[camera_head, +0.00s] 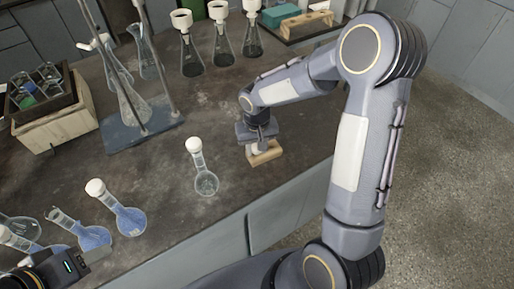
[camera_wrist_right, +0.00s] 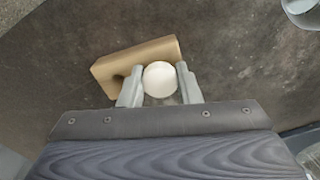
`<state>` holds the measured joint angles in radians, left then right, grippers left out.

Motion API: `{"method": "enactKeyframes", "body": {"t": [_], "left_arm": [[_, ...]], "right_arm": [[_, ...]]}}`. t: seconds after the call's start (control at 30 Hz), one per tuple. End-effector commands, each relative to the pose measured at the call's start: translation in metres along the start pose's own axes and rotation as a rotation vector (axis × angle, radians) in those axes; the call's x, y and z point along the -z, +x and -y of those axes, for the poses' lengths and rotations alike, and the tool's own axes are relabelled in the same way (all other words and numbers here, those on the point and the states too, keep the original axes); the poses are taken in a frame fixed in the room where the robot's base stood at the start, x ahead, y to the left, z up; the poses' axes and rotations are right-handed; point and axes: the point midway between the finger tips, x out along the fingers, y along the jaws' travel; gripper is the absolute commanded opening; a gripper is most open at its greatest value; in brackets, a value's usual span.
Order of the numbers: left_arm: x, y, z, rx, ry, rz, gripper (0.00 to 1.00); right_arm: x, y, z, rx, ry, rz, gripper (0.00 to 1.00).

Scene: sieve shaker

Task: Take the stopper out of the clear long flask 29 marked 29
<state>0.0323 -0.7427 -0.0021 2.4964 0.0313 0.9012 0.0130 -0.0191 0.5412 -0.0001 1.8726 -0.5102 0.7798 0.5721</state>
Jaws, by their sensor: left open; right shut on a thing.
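My right gripper (camera_head: 258,142) is low over the table, beside a small wooden block (camera_head: 268,155). In the right wrist view its two fingers (camera_wrist_right: 160,86) are shut on a round white stopper (camera_wrist_right: 160,76), next to the notched wooden block (camera_wrist_right: 138,64). What is below the stopper is hidden. A clear long-necked flask (camera_head: 206,183) stands left of this gripper with a white stopper (camera_head: 194,145) on its neck. No number 29 is readable on any flask. My left gripper (camera_head: 98,254) is at the bottom left corner, open, near the blue-filled flasks and partly cut off.
Several flasks with blue liquid (camera_head: 130,221) stand at the front left. A metal stand (camera_head: 142,130) holds glassware behind them. Several dark-filled flasks with white tops (camera_head: 222,50) stand at the back. A wooden crate (camera_head: 55,122) is at left.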

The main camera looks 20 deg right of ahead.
Motion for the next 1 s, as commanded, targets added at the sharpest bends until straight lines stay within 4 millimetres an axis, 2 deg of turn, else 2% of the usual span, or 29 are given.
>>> {"method": "enactKeyframes", "body": {"t": [0.03, 0.1, 0.13, 0.27, 0.47, 0.5, 0.8, 1.0], "left_arm": [[-0.002, 0.004, 0.002, 0.000, 0.000, 0.000, 0.46], [-0.002, 0.004, 0.002, 0.000, 0.000, 0.000, 0.46], [-0.002, 0.004, 0.002, 0.000, 0.000, 0.000, 0.46], [-0.002, 0.004, 0.002, 0.000, 0.000, 0.000, 0.46], [-0.003, 0.005, 0.003, 0.000, 0.000, 0.000, 0.46], [-0.003, 0.006, 0.003, 0.000, 0.000, 0.000, 0.46], [-0.003, 0.006, 0.003, 0.000, 0.000, 0.000, 0.46], [-0.003, 0.005, 0.003, 0.000, 0.000, 0.000, 0.46]], "right_arm": [[-0.009, 0.017, -0.001, -0.003, 0.005, 0.030, 0.03], [-0.009, 0.017, -0.002, -0.003, 0.006, 0.030, 0.03], [-0.009, 0.017, -0.002, -0.003, 0.006, 0.030, 0.32], [-0.009, 0.018, -0.003, -0.003, 0.008, 0.031, 0.48], [-0.008, 0.007, -0.003, -0.004, 0.009, 0.025, 0.50], [-0.008, 0.001, -0.003, -0.003, 0.009, 0.023, 0.56], [-0.007, -0.059, 0.000, -0.001, 0.005, -0.003, 0.56], [-0.007, -0.079, 0.000, 0.000, 0.005, -0.008, 0.56]]}}
